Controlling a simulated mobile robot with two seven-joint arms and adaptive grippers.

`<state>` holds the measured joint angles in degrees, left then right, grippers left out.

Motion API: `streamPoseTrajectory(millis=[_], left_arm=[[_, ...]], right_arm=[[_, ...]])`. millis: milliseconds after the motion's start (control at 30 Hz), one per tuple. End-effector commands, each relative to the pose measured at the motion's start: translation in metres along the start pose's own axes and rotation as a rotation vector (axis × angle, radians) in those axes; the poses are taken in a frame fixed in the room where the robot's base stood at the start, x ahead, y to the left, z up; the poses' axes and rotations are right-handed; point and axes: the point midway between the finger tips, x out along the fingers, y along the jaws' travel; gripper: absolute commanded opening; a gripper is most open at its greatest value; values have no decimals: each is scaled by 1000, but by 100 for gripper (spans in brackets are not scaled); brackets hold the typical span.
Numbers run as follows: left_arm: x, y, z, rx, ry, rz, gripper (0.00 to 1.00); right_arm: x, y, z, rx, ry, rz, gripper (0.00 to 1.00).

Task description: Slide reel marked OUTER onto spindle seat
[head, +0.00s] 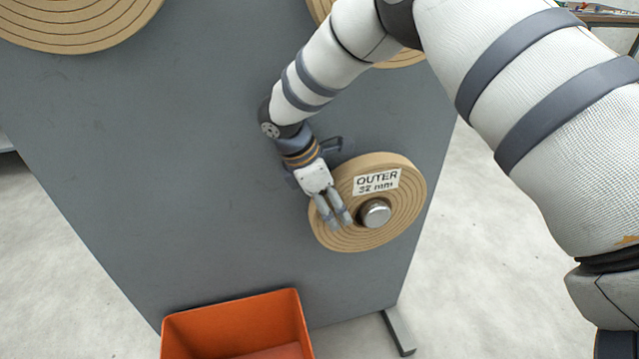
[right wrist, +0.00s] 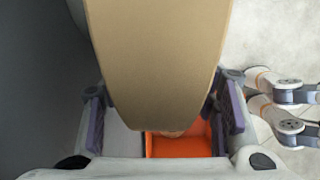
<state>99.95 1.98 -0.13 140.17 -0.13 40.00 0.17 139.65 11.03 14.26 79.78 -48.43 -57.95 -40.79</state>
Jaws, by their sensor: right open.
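The tan reel labelled OUTER 32 mm (head: 397,211) is at the lower right of the grey panel in the head view. A round silver spindle end (head: 375,212) shows through its centre hole. Whether the reel's back meets the panel is hidden. My right gripper (head: 337,218) is open at the reel's left side, its fingers overlapping the face left of the spindle. In the right wrist view the reel's broad tan rim (right wrist: 158,65) lies between the two spread fingers with purple pads. I cannot tell whether the pads touch it. My left gripper is not in view.
An orange bin (head: 237,312) stands below the panel (head: 180,150). Another tan reel (head: 80,30) is at the upper left, and one is partly hidden behind my right arm at the top. A grey foot (head: 398,330) sticks out at the lower right.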

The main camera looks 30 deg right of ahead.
Motion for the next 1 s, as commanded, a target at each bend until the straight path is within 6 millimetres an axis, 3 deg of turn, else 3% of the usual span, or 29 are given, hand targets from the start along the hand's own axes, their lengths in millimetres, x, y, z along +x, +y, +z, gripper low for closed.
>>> streamPoseTrajectory(millis=[133, 400, 633, 767, 800, 900, 1000], left_arm=[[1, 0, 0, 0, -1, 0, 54], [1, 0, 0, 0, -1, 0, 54], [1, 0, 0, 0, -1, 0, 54], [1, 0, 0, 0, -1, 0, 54], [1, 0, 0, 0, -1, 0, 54], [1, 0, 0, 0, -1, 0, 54], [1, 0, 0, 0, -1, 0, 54]], right_arm=[[13, 0, 0, 0, 1, 1, 54], [15, 0, 0, 0, 1, 2, 54], [15, 0, 0, 0, 1, 2, 2], [15, 0, 0, 0, 1, 2, 0], [15, 0, 0, 0, 1, 2, 26], [15, 0, 0, 0, 1, 2, 3], [14, 0, 0, 0, 1, 2, 0]])
